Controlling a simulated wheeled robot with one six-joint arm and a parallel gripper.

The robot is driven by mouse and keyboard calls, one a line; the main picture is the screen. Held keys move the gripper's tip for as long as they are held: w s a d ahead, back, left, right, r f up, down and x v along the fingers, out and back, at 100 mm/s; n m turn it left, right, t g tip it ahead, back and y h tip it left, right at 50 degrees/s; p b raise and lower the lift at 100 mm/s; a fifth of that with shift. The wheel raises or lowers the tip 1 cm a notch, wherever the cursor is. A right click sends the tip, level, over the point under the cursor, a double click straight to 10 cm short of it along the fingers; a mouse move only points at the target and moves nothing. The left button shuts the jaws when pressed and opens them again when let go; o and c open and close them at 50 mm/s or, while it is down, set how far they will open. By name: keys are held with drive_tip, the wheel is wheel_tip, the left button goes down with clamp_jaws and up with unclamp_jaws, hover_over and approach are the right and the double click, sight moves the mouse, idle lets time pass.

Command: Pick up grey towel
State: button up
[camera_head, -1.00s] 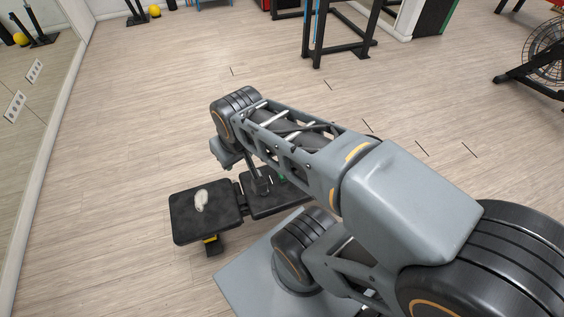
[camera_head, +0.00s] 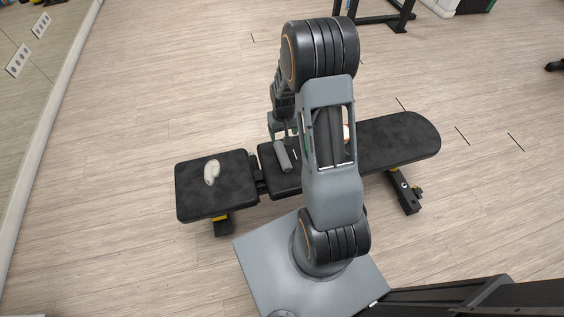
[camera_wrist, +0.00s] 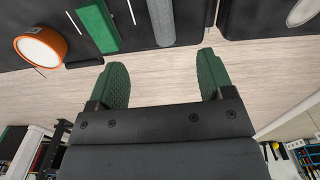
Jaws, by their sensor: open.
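The grey towel (camera_head: 283,156) looks like a small grey roll lying on the black bench's middle pad. In the wrist view the grey towel (camera_wrist: 162,20) shows at the top, its upper end cut off by the frame. My gripper (camera_wrist: 162,66) is open and empty, with its green fingertips spread wide. In the wrist view the towel lies beyond the fingertips, lined up between them and apart from both. In the head view my gripper (camera_head: 284,127) hangs close to the towel, partly hidden by my arm.
A green block (camera_wrist: 97,25), an orange round item with a white top (camera_wrist: 40,47) and a small black item (camera_wrist: 85,63) lie left of the towel. A pale object (camera_head: 211,172) rests on the bench's separate left pad (camera_head: 240,187).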

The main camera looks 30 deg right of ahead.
drive_tip(key=b, duration=0.2)
hover_over(283, 154)
wheel_tip(283, 154, down, 10)
drive_tip(key=shift+s+d+r, duration=0.1)
drive_tip(key=shift+s, duration=0.05)
drive_tip(key=shift+f+b, duration=0.65)
drive_tip(key=shift+f, duration=2.7)
drive_tip(key=c, duration=1)
